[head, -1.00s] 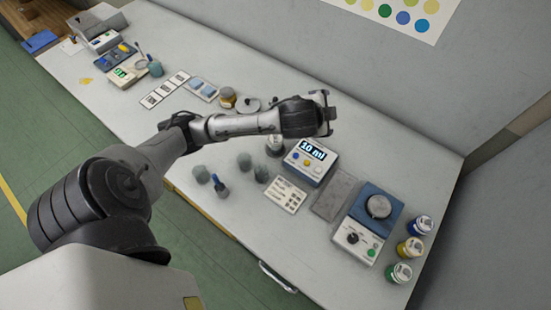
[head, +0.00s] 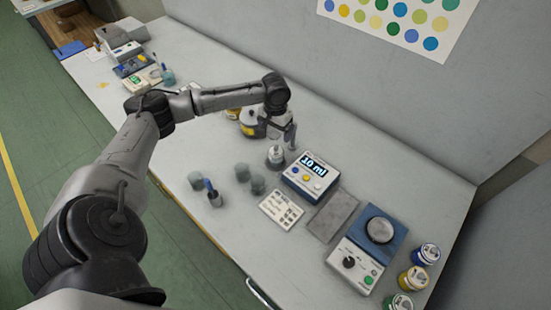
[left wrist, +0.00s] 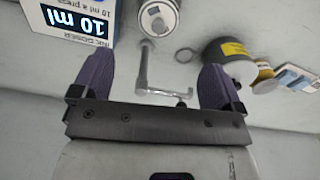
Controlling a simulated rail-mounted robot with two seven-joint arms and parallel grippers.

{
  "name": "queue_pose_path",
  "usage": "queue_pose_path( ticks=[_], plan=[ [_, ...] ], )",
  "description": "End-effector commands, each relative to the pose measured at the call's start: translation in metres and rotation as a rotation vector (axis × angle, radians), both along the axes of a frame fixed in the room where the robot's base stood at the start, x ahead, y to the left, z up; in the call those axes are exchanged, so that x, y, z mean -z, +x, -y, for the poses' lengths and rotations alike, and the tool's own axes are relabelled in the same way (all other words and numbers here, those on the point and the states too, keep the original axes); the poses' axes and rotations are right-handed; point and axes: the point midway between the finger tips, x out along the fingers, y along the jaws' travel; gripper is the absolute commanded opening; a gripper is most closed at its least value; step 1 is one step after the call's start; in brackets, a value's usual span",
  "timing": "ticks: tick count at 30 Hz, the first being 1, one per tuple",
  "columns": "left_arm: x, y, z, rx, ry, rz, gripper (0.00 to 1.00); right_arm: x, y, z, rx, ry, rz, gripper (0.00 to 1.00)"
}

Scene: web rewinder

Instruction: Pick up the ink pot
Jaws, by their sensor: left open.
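My left gripper (head: 284,138) is open and empty above the table, pointing down, just left of the doser. In the left wrist view, its two purple fingers (left wrist: 155,75) stand wide apart with a grey bent spout or rod (left wrist: 143,72) seen between them. A dark pot with a yellow label (head: 249,128) stands left of the gripper, partly hidden by my arm; it also shows in the left wrist view (left wrist: 228,47). A pale-labelled bottle (head: 275,157) stands below the gripper. I cannot tell which of these is the ink pot. My right gripper is not in view.
The doser reading 10 ml (head: 310,175) stands beside the bottle. Small grey-green cups (head: 242,172) and a blue-handled brush in a cup (head: 213,195) stand in front. A scale (head: 365,248) and coloured jars (head: 417,279) stand at right.

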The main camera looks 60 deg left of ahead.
Motion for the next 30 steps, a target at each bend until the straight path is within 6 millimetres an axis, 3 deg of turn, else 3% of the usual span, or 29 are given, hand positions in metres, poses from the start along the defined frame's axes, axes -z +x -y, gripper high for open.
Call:
queue_pose_path(
  ticks=[3,10,23,30],
  plan=[
    [0.024,-0.001,0.001,-0.002,0.001,-0.004,0.93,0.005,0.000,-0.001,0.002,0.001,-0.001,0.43],
    [0.060,0.000,0.001,0.000,0.001,-0.003,0.93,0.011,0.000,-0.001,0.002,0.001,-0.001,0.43],
    [0.082,-0.001,0.001,0.002,0.002,-0.001,0.93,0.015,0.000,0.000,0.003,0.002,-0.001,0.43],
    [0.111,-0.002,0.001,0.002,0.002,-0.003,0.93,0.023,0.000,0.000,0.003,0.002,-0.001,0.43]
  ],
)
